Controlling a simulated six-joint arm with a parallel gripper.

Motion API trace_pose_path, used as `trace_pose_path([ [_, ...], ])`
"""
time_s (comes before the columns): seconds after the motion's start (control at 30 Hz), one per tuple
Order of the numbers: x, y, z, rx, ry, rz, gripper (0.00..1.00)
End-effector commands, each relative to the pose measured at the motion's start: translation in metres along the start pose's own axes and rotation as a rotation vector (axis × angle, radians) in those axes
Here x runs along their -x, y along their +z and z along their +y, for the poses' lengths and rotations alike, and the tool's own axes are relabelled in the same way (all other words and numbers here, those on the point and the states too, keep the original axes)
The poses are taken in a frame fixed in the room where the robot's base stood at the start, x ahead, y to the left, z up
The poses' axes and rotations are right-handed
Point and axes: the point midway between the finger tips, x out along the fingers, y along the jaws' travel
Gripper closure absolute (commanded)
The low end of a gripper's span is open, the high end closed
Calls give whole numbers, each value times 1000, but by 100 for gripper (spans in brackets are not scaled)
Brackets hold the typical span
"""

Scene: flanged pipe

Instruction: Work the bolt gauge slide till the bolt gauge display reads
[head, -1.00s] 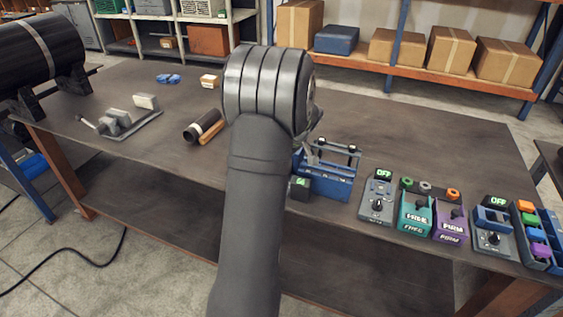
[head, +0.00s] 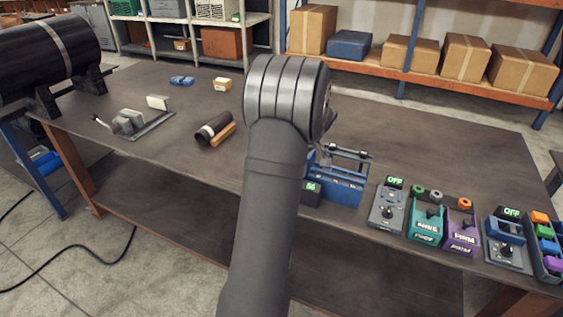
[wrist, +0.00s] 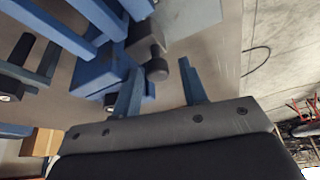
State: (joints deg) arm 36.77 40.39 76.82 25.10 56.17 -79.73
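The blue bolt gauge (head: 342,186) stands on the table, partly behind my arm in the head view. Its small dark display (head: 312,188) shows green digits that look like 56, too small to be sure. In the wrist view, blue bars of the gauge (wrist: 92,45) fill the upper left. My gripper (wrist: 162,72) shows there with its two fingers apart. A dark round knob (wrist: 155,66) lies between the fingertips, with a gap to the right finger. Contact with the left finger is unclear.
Right of the gauge stand a grey box with an OFF display (head: 388,207), teal (head: 426,222) and purple (head: 461,232) boxes, and another grey box (head: 506,241). A black cylinder (head: 211,128) lies left of my arm. The table behind the gauge is clear.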

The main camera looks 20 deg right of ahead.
Motion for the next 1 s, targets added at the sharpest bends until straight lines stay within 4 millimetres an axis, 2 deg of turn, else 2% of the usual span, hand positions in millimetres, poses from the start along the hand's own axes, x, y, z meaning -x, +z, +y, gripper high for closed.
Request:
trace_pose_path([
  [0.07, 1, 2, -4, -1, 4, 0, 55],
  [0.23, 4, 8, -29, -2, 2, -1, 55],
  [1.0, 161, 7, -27, -1, 4, 1, 55],
])
